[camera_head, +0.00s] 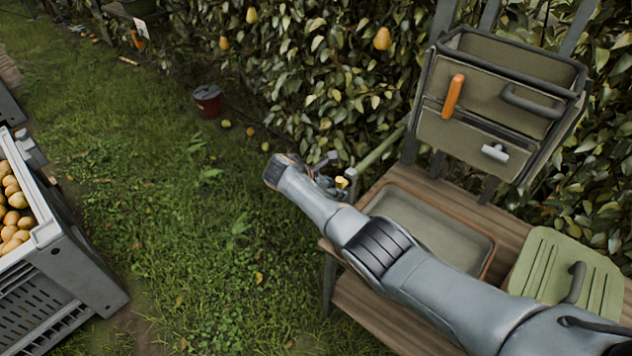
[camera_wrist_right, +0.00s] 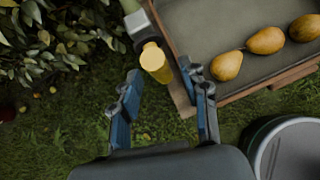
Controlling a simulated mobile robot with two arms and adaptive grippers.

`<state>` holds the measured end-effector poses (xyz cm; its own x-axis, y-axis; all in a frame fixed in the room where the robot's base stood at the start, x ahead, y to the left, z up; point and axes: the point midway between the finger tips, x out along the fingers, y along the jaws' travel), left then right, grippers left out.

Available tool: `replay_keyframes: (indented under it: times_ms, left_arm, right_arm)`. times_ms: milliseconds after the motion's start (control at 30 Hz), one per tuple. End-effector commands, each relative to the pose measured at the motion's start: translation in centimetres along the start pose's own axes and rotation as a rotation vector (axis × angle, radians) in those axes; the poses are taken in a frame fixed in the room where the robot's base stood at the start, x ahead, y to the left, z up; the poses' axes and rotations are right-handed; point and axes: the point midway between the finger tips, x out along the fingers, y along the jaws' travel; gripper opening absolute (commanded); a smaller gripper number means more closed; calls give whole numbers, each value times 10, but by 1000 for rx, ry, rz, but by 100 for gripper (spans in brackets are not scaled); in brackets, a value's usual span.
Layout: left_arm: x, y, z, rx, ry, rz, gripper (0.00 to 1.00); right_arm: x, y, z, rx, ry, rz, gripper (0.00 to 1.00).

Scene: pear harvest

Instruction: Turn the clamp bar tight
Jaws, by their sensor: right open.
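A yellow cylinder (camera_wrist_right: 155,64) shows in the wrist view beside a grey collar (camera_wrist_right: 139,28) at the end of a green bar (camera_wrist_right: 129,5). It looks like the clamp's turning part, but I cannot tell for sure. In the head view the yellow piece (camera_head: 341,182) is small, near the lower end of the green bar (camera_head: 377,153) by the bench. My right gripper (camera_wrist_right: 161,73) is open, its blue-padded fingers either side of the yellow end, with no clear contact. In the head view my right gripper (camera_head: 328,179) is partly hidden by its wrist. My left gripper is out of view.
A tray (camera_wrist_right: 255,72) with three pears lies close to the right finger. A round-rimmed container (camera_wrist_right: 292,150) is at lower right. The bench (camera_head: 362,312) carries a green lid (camera_head: 535,265). A pear crate (camera_head: 50,232) stands left; grass between is mostly clear.

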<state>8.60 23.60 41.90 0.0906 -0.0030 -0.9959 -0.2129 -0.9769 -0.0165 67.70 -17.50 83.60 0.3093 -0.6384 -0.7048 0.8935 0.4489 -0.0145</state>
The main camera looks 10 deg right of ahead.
Motion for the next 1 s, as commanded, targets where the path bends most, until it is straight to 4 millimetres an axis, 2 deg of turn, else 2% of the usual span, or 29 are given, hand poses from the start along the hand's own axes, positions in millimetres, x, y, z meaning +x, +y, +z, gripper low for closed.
replay_keyframes:
  times_ms: [300, 500, 1000]
  left_arm:
    - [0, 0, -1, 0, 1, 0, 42]
    - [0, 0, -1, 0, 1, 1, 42]
    - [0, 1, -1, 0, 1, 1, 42]
  right_arm:
    - [-61, 0, -1, 0, 1, 3, 45]
    - [-86, 0, 0, -2, 0, 1, 45]
    - [-92, -1, 0, -2, 0, -1, 45]
